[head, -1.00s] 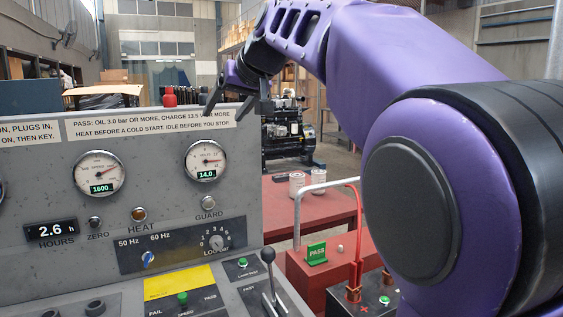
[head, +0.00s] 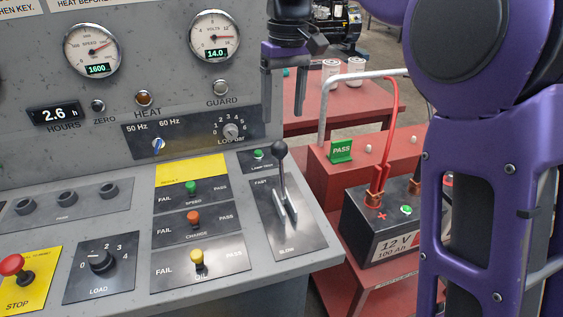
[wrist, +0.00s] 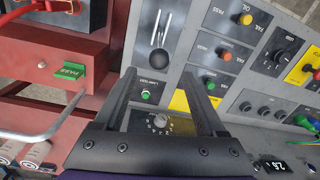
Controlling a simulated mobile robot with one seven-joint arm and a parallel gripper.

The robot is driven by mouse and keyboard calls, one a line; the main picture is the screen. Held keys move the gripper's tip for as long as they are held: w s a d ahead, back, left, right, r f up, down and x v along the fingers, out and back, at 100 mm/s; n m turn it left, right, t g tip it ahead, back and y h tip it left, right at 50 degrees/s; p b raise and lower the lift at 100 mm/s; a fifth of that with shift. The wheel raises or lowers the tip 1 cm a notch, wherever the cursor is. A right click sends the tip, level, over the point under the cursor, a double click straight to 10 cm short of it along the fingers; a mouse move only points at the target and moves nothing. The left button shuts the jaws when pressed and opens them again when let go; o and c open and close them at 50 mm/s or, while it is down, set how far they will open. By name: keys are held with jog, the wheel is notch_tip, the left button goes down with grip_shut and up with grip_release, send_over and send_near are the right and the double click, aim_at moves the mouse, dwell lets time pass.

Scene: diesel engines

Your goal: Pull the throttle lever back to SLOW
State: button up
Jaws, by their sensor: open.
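The throttle lever (head: 280,150) has a dark round knob on a metal stem. It stands up from a dark plate (head: 270,235) marked FAST at the far end and SLOW at the near end. Its knob leans toward the FAST end. My gripper (head: 283,117) points down with its fingers apart and empty, above and a little behind the knob. In the wrist view the lever knob (wrist: 159,61) shows just beyond the open fingertips (wrist: 159,73), roughly centred between them. No contact with the lever is visible.
A LAMP TEST button (head: 258,154) sits just left of the lever. Several pass/fail switches (head: 193,217) and a red STOP button (head: 12,265) lie farther left. A battery (head: 385,235) and a metal rail (head: 365,75) stand to the right.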

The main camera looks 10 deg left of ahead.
aim_at(281, 153)
jog(key=f, duration=0.4)
jog(key=f+b, duration=0.1)
jog(key=f, duration=0.4)
jog(key=f+b, duration=0.1)
jog(key=f, duration=0.3)
jog(key=shift+s+a+f, duration=0.2)
jog(key=shift+a+f, duration=0.05)
jog(key=shift+a, duration=0.05)
jog(key=shift+c, duration=0.2)
grip_shut()
dwell(0.5)
